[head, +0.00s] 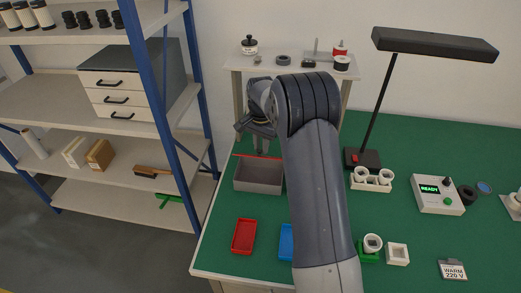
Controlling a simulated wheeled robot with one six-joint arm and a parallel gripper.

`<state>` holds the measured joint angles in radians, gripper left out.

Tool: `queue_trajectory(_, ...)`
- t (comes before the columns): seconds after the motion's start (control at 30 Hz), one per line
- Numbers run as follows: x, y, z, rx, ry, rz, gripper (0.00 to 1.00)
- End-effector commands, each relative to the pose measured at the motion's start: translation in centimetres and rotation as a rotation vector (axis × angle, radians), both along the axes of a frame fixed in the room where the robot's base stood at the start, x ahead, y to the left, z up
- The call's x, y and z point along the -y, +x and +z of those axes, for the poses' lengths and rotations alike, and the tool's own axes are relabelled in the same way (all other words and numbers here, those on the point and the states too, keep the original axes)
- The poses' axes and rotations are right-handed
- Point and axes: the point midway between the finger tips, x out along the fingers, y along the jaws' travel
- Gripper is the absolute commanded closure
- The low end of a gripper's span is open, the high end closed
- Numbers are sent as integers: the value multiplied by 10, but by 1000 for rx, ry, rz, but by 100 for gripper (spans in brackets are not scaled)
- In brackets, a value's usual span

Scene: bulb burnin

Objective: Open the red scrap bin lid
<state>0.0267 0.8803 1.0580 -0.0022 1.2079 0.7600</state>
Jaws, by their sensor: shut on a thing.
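The scrap bin (258,184) is a grey open-topped box on the green bench, left of my arm. Its red lid (258,157) shows only as a thin red strip along the bin's back edge, seen nearly edge-on. The bin's grey inside is in view, so the lid is raised. My gripper (258,138) is just behind and above the red strip, pointing down and shut on the lid. The exact grip point is too small to make out.
A red tray (244,237) and a blue tray (286,243) lie in front of the bin. A desk lamp (362,158), bulb sockets (371,180) and a tester (437,194) stand to the right. A blue-framed shelf (175,130) is close on the left.

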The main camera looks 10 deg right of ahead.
Motion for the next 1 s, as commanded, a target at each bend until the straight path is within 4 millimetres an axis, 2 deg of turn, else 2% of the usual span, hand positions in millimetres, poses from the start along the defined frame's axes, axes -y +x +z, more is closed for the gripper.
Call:
queue_trajectory(0.03, 0, 6, 3, 15, 1, 0, 100)
queue_trajectory(0.2, 2, 12, 5, 13, 3, 1, 100)
queue_trajectory(0.7, 2, 10, 5, 6, 2, 1, 59)
queue_trajectory(1.0, 2, 10, 9, 6, 2, 0, 59)
